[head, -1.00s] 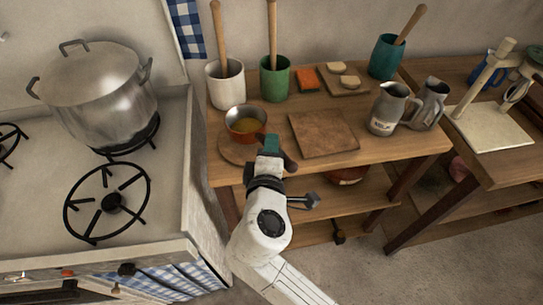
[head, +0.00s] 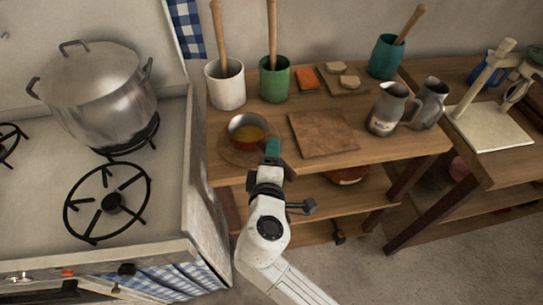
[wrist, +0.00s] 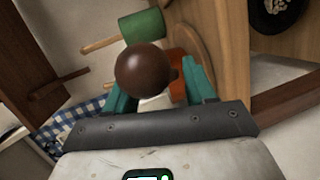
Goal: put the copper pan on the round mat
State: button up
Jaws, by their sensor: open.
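The mat shows as a brown rim around the pan's lower left. My gripper (head: 272,150) is at the pan's right front, on its handle side, with teal fingers open. In the wrist view, the dark brown rounded handle end (wrist: 144,70) is between the spread fingers of my gripper (wrist: 160,90). A bit of orange pan body (wrist: 178,88) shows behind it. I cannot tell whether a finger touches the handle.
A square brown board (head: 322,133) lies right of the mat. White (head: 225,88) and green (head: 274,84) crocks with wooden handles stand behind. Metal jugs (head: 388,108) stand further right. The stove with a large pot (head: 100,95) is at left, its side wall close to the table.

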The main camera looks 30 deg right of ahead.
jog(key=v, duration=1.2)
jog(key=shift+b, duration=0.45)
jog(key=shift+s, duration=0.1)
